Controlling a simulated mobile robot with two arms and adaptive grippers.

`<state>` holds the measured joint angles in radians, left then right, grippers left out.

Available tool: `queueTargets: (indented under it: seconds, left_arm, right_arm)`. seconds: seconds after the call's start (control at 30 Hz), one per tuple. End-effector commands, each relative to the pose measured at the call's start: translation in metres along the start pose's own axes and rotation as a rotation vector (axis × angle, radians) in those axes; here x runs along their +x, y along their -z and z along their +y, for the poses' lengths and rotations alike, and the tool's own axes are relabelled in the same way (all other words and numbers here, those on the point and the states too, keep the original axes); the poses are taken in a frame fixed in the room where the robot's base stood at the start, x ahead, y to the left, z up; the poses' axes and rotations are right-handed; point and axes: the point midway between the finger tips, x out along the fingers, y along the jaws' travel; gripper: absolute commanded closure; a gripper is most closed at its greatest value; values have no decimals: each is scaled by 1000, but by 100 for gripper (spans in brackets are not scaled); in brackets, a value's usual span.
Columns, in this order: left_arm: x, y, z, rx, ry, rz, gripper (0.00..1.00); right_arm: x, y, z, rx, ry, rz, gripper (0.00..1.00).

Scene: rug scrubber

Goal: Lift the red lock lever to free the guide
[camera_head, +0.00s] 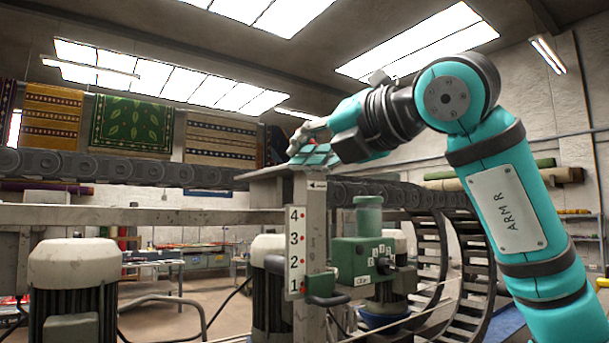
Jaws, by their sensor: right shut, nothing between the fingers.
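My right arm comes in from the right, and its gripper (298,144) is over the top plate (268,176) of the grey post. The right gripper is shut and empty. A small red part (313,142), which may be the lock lever, shows right beside the fingers and is mostly hidden by them. I cannot tell whether they touch. The post carries a white scale (295,252) numbered 1 to 4 with red dots. My left gripper is out of view.
A dark cable chain (130,168) runs across behind the post and curls down at the right (477,262). Motors with pale caps (72,262) stand below the grey beam (130,216). Patterned rugs (131,124) hang at the back left.

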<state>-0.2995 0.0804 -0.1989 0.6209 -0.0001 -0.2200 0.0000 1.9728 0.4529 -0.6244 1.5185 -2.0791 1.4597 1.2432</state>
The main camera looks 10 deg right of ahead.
Motion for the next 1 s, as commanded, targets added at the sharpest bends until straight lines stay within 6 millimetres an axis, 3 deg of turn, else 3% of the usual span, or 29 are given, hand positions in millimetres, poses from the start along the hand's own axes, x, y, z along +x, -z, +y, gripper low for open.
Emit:
queueTargets:
  seconds: [0.3,0.7,1.0]
  left_arm:
    - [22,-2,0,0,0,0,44]
    - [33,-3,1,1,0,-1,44]
    - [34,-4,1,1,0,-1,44]
  right_arm:
    - [-2,-16,6,299,-43,-1,100]
    - [-5,-36,9,609,-87,-1,100]
    - [-6,-44,8,629,-89,-1,100]
